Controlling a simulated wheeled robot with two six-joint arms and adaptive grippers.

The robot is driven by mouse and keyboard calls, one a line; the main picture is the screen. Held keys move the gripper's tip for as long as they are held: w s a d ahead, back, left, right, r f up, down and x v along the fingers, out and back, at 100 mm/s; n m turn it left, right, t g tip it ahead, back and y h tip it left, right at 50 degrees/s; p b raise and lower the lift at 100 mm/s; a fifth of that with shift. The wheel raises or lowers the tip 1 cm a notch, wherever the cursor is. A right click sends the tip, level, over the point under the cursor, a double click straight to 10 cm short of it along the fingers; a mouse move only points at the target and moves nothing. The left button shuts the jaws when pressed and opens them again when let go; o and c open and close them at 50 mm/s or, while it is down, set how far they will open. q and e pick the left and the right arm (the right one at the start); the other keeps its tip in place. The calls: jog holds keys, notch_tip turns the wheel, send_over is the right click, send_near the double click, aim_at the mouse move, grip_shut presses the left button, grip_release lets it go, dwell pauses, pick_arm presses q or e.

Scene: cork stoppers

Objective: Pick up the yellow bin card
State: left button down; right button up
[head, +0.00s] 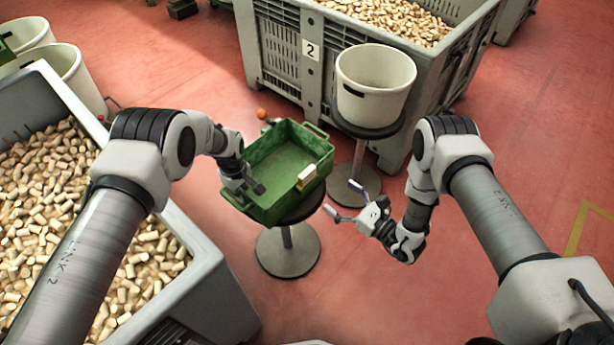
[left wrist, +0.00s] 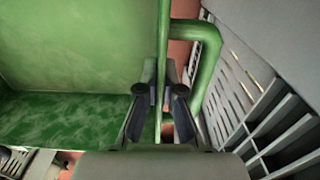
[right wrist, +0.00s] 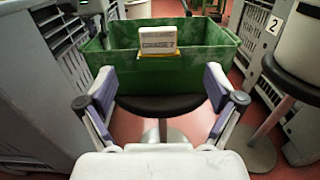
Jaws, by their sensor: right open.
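The yellow bin card (head: 305,182) is at the right-hand wall of the green bin (head: 262,213), with a pale face. In the right wrist view a pale lettered block (right wrist: 158,40) stands up at the near rim, with yellow (right wrist: 152,58) showing around its lower edge; whether they are one piece I cannot tell. My right gripper (head: 340,197) is open and empty, to the right of the bin, pointing toward the card and apart from it. My left gripper (head: 250,188) is at the bin's left side. Its fingers (left wrist: 161,95) close on the bin's rim from both sides.
The bin rests on a round stand (head: 287,260). A white bucket (head: 375,75) on another stand is behind my right gripper. A grey crate of corks (head: 205,285) is at left; another crate marked 2 (head: 275,60) is behind. The red floor at right is clear.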

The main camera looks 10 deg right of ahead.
aim_at(310, 175)
jog(key=x, duration=1.2)
jog(key=shift+s+r, duration=0.1)
jog(key=c, duration=1.1)
